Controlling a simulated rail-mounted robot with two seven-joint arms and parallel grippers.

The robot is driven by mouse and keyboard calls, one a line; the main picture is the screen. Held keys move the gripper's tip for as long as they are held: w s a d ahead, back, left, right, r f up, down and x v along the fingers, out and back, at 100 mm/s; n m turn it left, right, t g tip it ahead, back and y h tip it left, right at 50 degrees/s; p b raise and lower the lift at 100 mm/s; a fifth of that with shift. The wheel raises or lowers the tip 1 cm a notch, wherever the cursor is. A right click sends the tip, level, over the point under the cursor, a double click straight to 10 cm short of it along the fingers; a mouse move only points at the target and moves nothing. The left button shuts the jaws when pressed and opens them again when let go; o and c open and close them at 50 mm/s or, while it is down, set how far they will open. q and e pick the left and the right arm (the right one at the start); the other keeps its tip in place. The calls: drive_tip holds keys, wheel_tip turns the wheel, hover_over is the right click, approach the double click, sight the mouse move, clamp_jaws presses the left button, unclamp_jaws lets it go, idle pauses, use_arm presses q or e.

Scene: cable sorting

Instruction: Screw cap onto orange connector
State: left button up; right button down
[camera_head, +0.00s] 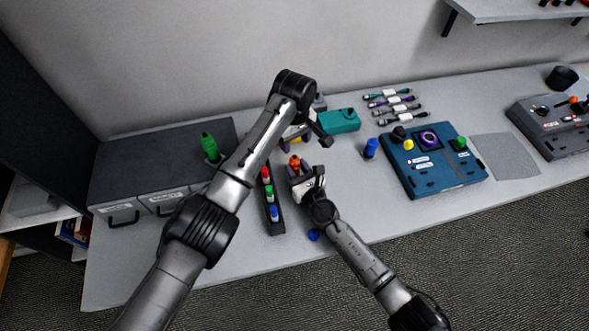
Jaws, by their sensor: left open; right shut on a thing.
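The orange connector (295,162) stands up at the fingertips of my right gripper (301,176), near the middle of the table. My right gripper is shut on it, and the fingers hide its lower part. My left gripper (308,134) is open, a little above and behind the connector, pointing down. Its wrist and forearm hide part of what lies behind. A dark narrow rack (275,227) left of the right gripper holds small red, green and blue pieces. I cannot tell whether a cap sits on the orange connector.
Grey drawers (150,165) and a green connector (210,147) are left. A blue piece (313,235) lies near the front edge.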

sight(294, 156)
use_arm(q)
drive_tip(key=shift+f, duration=3.45)
drive_tip(key=shift+c, duration=0.3)
clamp_jaws()
drive_tip(key=m, duration=1.5)
unclamp_jaws()
